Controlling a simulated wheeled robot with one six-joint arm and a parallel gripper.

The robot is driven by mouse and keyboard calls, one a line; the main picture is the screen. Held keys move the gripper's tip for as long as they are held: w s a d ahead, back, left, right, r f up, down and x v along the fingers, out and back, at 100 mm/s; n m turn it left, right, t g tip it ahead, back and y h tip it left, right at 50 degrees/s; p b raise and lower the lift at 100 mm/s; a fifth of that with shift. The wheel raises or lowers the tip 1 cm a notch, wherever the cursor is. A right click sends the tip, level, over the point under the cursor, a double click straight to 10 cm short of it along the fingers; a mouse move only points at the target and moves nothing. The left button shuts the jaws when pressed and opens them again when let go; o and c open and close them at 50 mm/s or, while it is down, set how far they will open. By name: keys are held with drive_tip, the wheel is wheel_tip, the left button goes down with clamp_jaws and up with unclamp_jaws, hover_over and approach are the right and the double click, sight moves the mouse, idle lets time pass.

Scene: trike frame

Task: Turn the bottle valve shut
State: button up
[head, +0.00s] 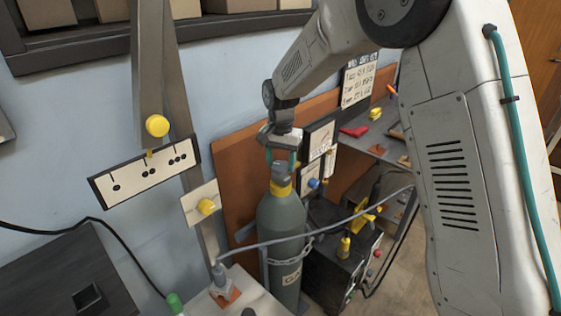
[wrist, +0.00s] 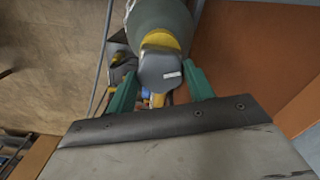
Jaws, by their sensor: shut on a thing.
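The grey-green gas bottle (head: 281,222) stands upright against the orange-brown board, with a chain around its body. Its grey valve knob (head: 281,171) sits on top above a yellow collar (head: 281,188). My gripper (head: 281,160) reaches down from above, with its green fingers on either side of the knob. In the wrist view, the grey knob (wrist: 160,72) with a small white label lies between the fingers of my gripper (wrist: 160,80), which is shut on it. The knob's turn position cannot be told.
A grey hose (head: 310,236) crosses in front of the bottle. A white switch panel (head: 145,172) is on the left. Open floor shows lower right.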

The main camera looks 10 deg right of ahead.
sight(281, 165)
drive_tip(key=shift+m, duration=2.2)
drive_tip(key=o, duration=1)
drive_tip(key=shift+c, duration=0.2)
drive_tip(key=shift+r, duration=0.1)
wheel_tip(281, 165, up, 8)
drive_tip(key=shift+f, duration=0.15)
